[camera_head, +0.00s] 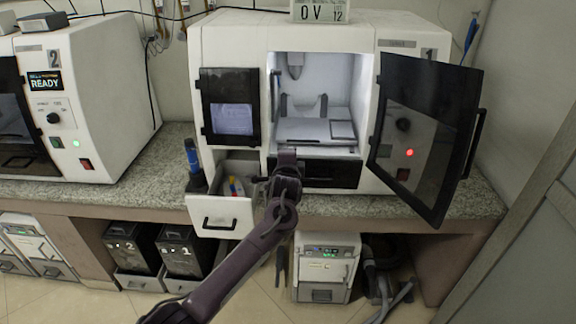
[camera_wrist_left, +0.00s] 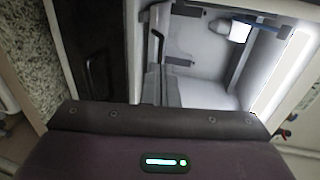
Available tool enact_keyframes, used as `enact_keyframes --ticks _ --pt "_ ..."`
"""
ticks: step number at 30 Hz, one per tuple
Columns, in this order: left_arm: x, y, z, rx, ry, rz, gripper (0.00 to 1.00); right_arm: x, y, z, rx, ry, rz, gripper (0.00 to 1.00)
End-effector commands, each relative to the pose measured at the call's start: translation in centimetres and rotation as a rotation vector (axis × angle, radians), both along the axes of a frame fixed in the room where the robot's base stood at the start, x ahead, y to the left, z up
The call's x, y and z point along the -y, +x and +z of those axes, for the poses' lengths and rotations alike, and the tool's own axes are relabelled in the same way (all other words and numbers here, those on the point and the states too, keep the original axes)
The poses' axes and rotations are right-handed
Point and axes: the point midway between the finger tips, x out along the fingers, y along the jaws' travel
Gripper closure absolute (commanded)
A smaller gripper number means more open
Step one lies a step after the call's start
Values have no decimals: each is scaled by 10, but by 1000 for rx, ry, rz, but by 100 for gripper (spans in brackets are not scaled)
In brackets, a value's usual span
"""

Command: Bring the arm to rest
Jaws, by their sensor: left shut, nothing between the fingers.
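My left arm reaches in from the bottom of the head view. Its gripper (camera_head: 286,160) is shut and empty in front of the white milling machine (camera_head: 228,45), just before the lower edge of its open chamber. The wrist view shows the gripper's dark purple housing and the lit chamber (camera_wrist_left: 205,60) beyond it; the fingertips do not show there. My right gripper is in neither view.
The machine's dark door (camera_head: 425,130) stands open to the right. A small drawer (camera_head: 222,213) is pulled out at the lower left, beside my wrist. A second machine (camera_head: 95,100) stands at the left on the granite counter (camera_head: 140,165).

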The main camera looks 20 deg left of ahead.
Motion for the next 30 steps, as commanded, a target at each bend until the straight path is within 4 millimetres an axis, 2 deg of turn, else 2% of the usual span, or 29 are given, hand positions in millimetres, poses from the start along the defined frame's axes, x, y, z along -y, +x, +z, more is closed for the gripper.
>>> enact_keyframes --ticks 3,7,14,17,20,23,24,26,27,29,30 --pt "6 -18 2 0 0 -2 100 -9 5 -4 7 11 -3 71" --pt "9 -32 6 0 0 0 100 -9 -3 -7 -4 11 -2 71" --pt "13 -42 9 -1 0 0 100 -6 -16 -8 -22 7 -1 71" --pt "12 -44 0 -12 -10 1 100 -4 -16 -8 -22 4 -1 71" --pt "10 -48 -34 -50 -45 8 100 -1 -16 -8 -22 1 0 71" --pt "5 -61 -95 -118 -116 24 100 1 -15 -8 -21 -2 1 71" --pt "4 -69 -124 -150 -153 33 100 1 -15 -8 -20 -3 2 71" --pt "1 -85 -169 -200 -210 50 100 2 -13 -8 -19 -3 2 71" --pt "0 -97 -198 -233 -250 64 100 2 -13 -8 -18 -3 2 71" --pt "-2 -117 -239 -281 -308 85 100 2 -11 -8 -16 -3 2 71" --pt "-3 -133 -266 -314 -347 102 100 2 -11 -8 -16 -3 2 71"
